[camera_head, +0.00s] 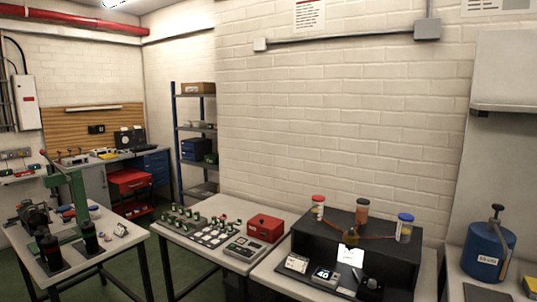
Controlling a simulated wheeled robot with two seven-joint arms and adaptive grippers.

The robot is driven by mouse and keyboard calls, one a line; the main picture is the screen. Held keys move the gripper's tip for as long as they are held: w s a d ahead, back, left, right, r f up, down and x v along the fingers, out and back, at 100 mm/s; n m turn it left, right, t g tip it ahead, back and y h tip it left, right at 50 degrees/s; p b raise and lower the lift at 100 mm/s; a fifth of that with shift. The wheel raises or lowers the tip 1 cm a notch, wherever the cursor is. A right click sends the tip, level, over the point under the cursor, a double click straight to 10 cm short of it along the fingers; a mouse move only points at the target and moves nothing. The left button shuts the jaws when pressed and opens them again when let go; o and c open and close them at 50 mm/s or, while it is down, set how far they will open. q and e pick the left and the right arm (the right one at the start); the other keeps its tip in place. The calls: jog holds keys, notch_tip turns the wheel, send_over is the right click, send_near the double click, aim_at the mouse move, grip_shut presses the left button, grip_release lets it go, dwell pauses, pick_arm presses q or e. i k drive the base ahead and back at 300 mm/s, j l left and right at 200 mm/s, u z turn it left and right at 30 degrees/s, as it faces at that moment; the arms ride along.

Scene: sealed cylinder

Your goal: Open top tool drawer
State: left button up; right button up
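A red drawer unit (128,181) stands at the far workbench in the back left, small in the view. Its upper part looks closed, but it is too small to be sure. A blue cabinet (155,163) is just right of it under the same bench. I cannot tell from the picture which of the two holds the top tool drawer. Neither of my grippers is in view.
A left table (122,243) carries a green press (76,190) and dark cylinders. A middle table (203,258) holds a red box (265,227). A black stand (385,250) with jars and a blue canister (487,250) are at right. Green floor shows between the tables.

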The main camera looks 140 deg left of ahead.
aim_at(147, 155)
jog(key=u, duration=5.4)
jog(key=i+j+u, duration=0.65)
jog(key=i+u, duration=0.25)
jog(key=i+j+u, duration=0.25)
jog(key=i, duration=0.5)
jog(key=i+u, duration=0.25)
jog(key=i, duration=0.5)
jog(key=i+j, duration=0.1)
jog(key=i, duration=0.9)
jog(key=i+z, duration=0.1)
jog(key=i, duration=0.9)
jog(key=i+z, duration=0.1)
jog(key=i, duration=0.6)
jog(key=i+j+z, duration=0.1)
jog(key=i, duration=0.55)
jog(key=i+j, duration=0.1)
jog(key=i, duration=0.6)
jog(key=i+l+z, duration=0.25)
jog(key=i+z, duration=0.15)
jog(key=i+l+z, duration=0.1)
jog(key=i+z, duration=0.3)
jog(key=i, duration=0.25)
jog(key=i+j+z, duration=0.1)
jog(key=i+z, duration=0.35)
jog(key=i+j+z, duration=0.4)
jog(key=i, duration=0.25)
jog(key=l, duration=0.1)
